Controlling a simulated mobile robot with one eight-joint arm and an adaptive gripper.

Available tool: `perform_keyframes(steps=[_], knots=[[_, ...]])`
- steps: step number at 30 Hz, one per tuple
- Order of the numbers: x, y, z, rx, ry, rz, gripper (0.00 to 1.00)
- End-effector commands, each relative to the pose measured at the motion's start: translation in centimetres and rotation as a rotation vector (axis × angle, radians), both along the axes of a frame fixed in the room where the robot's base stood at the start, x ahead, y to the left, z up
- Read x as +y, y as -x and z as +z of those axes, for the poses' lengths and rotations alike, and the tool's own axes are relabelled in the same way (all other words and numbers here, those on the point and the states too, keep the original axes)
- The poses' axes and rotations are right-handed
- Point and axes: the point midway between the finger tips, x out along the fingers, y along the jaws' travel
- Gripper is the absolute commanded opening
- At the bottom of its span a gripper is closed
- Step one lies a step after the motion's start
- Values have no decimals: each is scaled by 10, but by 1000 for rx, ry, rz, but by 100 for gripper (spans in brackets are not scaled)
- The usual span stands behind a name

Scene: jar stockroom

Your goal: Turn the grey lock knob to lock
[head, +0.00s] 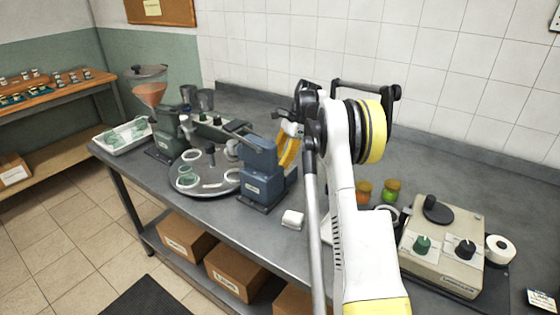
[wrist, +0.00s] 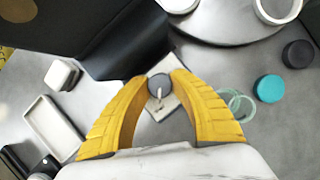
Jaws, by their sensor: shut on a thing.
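The grey lock knob (wrist: 159,86) is small and round with a pale pointer line on its top. It sits over a light plate (wrist: 160,109) with small dark markings. My gripper (wrist: 160,78) has its two yellow fingers closed around the knob, one tip at each side. In the wrist view the pointer runs roughly up and down the picture. In the head view my gripper (head: 288,150) is low behind the blue machine (head: 262,165), and the knob is hidden there.
A round grey turntable (head: 222,186) with glass pieces stands left of the blue machine. A white block (head: 292,219) lies in front. A beige control box (head: 440,243) and jars (head: 390,187) stand at right. A teal cap (wrist: 268,88) lies near the gripper.

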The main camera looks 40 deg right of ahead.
Motion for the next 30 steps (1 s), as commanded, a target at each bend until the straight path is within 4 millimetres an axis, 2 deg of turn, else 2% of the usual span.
perform_keyframes(steps=[8, 30], knots=[[1, -1, 3, 2, 0, 184, 0], [1, -1, 2, 3, 0, 884, 0]])
